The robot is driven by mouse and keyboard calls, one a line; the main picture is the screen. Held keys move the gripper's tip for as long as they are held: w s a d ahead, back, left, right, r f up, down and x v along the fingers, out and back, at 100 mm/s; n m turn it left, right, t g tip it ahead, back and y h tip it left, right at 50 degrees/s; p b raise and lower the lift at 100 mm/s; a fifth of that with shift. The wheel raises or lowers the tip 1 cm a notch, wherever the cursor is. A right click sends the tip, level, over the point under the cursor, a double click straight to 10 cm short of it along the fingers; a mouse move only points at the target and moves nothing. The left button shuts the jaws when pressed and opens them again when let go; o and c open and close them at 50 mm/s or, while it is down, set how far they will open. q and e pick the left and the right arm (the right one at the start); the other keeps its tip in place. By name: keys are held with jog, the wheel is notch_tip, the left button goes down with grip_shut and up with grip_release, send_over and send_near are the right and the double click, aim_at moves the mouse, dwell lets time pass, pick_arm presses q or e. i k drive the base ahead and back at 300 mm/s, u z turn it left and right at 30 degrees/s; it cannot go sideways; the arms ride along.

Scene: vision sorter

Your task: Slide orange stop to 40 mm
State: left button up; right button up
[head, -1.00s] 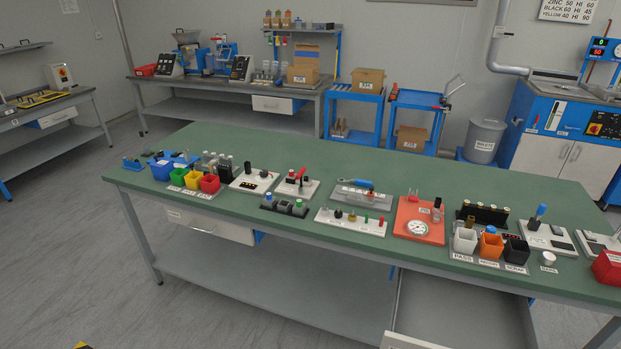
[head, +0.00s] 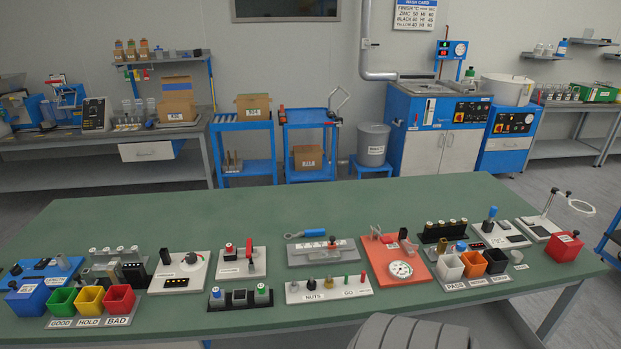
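I cannot make out an orange stop for certain at this size. A grey plate (head: 305,257) with a small dark knob (head: 332,243) lies mid-bench, and a blue-handled tool (head: 315,232) is at its back edge. No millimetre marks are readable on it. To its right is an orange-red plate (head: 385,277) with a round dial gauge (head: 401,269) and upright parts at its back. Neither of my grippers is in view.
The green bench (head: 200,223) is clear along its back half. Fixtures fill its front: green, yellow and red bins (head: 119,301) at left, a nuts rack (head: 328,289) in the middle, white, orange and black cups (head: 473,264) and a red box (head: 564,248) at right.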

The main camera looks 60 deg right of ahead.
aim_at(332, 246)
jog(key=z, duration=0.5)
jog(key=i, duration=0.9)
jog(key=z, duration=0.8)
